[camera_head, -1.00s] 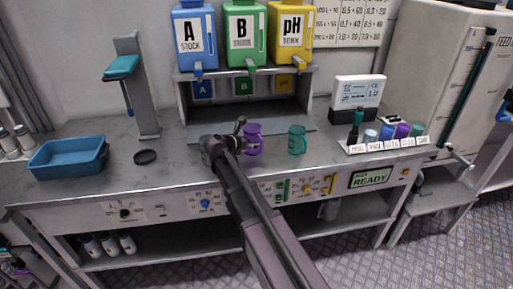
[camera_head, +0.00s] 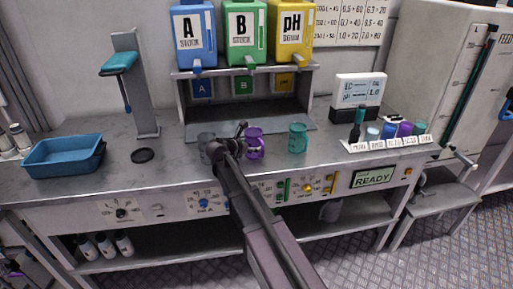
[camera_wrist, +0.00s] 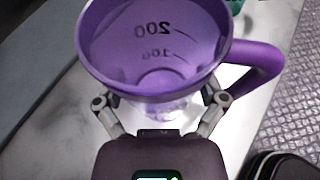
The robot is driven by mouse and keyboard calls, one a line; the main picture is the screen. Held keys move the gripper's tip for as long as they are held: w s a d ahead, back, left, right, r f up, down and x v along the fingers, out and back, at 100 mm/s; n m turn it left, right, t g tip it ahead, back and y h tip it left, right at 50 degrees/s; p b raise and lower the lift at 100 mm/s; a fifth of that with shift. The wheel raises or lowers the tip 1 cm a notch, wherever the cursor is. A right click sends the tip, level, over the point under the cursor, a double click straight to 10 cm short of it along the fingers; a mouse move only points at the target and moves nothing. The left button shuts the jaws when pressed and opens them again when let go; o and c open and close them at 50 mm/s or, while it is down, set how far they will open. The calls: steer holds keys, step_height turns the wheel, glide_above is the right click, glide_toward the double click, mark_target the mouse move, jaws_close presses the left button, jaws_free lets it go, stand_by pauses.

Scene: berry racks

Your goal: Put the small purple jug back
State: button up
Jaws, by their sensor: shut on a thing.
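The small purple jug (camera_head: 255,145) is at the bench top, between a grey jug and a teal jug. My gripper (camera_head: 243,146) is shut on it from the left in the head view. In the wrist view the purple jug (camera_wrist: 158,85) is upright, open and looks empty, with marks 100 and 200 inside and its handle to the right. The fingers (camera_wrist: 160,105) are on either side of its body. I cannot tell if its base touches the bench.
A teal jug (camera_head: 298,138) stands close to the right. A grey jug (camera_head: 206,143) stands left, partly behind my arm. Behind is a dispenser shelf (camera_head: 245,72) with blue, green and yellow tanks. A blue tub (camera_head: 64,157) is at left, a labelled rack (camera_head: 388,143) at right.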

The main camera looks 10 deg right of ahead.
steer(key=shift+f, duration=0.15)
steer(key=o, duration=0.9)
steer(key=shift+r, duration=0.3)
steer(key=p+v, duration=0.4)
steer(key=v, duration=0.8)
steer(key=shift+p, duration=0.3)
steer(key=shift+f, duration=0.1)
